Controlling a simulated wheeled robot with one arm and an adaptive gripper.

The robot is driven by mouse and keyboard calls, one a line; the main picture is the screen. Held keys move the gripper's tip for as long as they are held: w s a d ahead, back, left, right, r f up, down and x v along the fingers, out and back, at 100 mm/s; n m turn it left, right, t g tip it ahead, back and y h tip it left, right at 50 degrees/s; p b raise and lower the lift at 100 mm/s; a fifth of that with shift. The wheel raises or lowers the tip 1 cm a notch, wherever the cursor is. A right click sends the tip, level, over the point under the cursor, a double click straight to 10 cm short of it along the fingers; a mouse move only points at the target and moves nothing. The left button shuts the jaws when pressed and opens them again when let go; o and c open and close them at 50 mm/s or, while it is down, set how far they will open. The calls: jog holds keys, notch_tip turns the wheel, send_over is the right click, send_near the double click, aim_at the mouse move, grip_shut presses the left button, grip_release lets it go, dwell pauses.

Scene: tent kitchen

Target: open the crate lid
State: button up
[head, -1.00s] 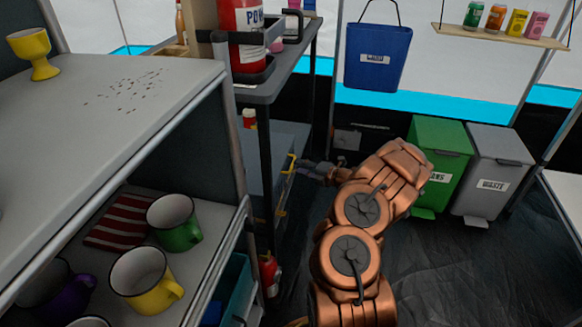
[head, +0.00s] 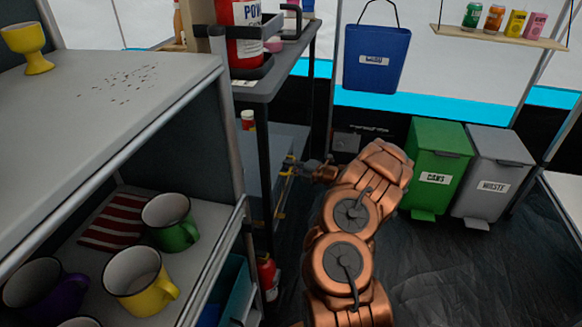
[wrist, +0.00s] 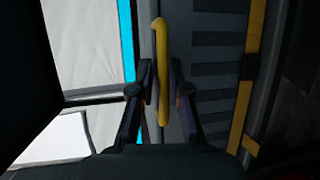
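The grey crate (head: 262,180) stands on the lower shelf of the dark cart, partly hidden behind the cart's leg. In the wrist view, its grey ribbed side (wrist: 215,75) fills the right half, with a yellow strip (wrist: 243,85) farther right. A yellow bar handle (wrist: 161,40) runs up and down in the middle of that view. My gripper (wrist: 162,78) has one finger on each side of the handle, drawn in close, and looks shut on it. In the head view my gripper (head: 297,167) is small and reaches the crate's right side. The lid's edge is hard to make out.
The dark cart (head: 265,92) overhangs the crate. A shelf unit with mugs (head: 170,222) stands at left front. A green bin (head: 437,165) and a grey bin (head: 495,172) stand to the right. The dark floor (head: 440,265) between is clear.

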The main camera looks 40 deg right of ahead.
jog(key=shift+s+f, duration=0.1)
jog(key=shift+f, duration=0.15)
grip_shut()
jog(key=shift+r+p, duration=0.3)
jog(key=shift+p, duration=0.2)
jog(key=shift+r, duration=0.1)
notch_tip(320, 180, up, 2)
jog(key=shift+g+h+p, duration=0.3)
jog(key=shift+g+p, duration=0.1)
jog(key=shift+p, duration=0.85)
jog(key=w+a+r+n+g+h+p, duration=0.1)
jog(key=w+a+r+g+p, duration=0.1)
jog(key=r+p, duration=0.5)
jog(key=w+a+r+n+g+h+p, duration=0.1)
jog(key=r+p, duration=0.7)
jog(key=p, duration=1.1)
jog(key=shift+w+a+r+g+h, duration=0.25)
jog(key=shift+w+a+g+h, duration=0.5)
jog(key=shift+w+g, duration=0.4)
